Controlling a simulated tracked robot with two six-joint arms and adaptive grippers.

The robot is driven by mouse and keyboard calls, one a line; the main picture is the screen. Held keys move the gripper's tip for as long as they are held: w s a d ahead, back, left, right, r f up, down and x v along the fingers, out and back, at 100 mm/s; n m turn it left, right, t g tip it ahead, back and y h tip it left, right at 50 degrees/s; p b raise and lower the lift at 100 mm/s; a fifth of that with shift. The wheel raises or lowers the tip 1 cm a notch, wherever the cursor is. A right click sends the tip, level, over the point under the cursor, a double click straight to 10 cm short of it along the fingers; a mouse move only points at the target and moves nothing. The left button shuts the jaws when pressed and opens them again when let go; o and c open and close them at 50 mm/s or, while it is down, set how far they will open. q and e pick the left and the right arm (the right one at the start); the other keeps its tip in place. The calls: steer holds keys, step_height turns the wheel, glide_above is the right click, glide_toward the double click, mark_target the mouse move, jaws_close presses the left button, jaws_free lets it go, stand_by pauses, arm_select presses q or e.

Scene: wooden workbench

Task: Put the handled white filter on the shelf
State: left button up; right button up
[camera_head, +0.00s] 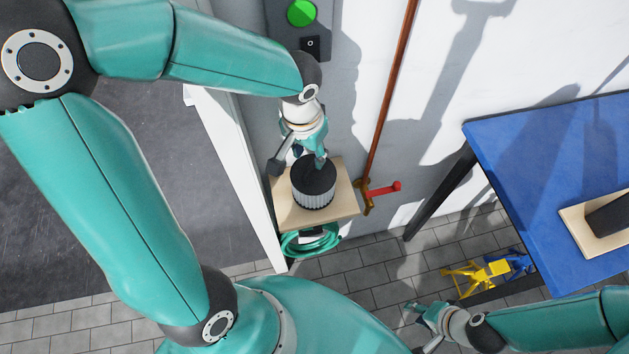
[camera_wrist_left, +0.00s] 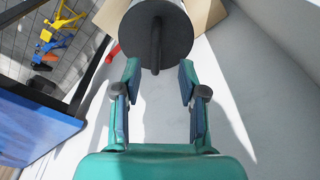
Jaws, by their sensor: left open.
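The handled white filter (camera_head: 313,193) has pleated white sides and a black top. It stands upright on the small wooden shelf (camera_head: 343,208) by the wall. In the left wrist view, its black top (camera_wrist_left: 180,38) with a bar handle (camera_wrist_left: 155,48) is just ahead of my fingers. My left gripper (camera_head: 300,158) is at the wall side of the filter; in the wrist view it (camera_wrist_left: 160,85) is open, with the handle's end between the fingertips and no finger closed on it. My right gripper (camera_head: 424,326) is at the lower right, far from the filter, its fingers apart and empty.
A blue table (camera_head: 540,165) at the right holds a wooden board (camera_head: 575,222) with a dark object (camera_head: 610,215). A red-handled valve (camera_head: 382,190) and copper pipe (camera_head: 390,95) are right of the shelf. A green hose (camera_head: 300,244) hangs below. A yellow stand (camera_head: 480,273) is on the floor.

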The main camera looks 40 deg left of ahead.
mark_target(313, 163)
arm_select(q)
steer(key=f, duration=0.3)
steer(key=w+f, duration=0.1)
steer(key=f, duration=0.1)
steer(key=shift+d, duration=0.25)
jaws_close()
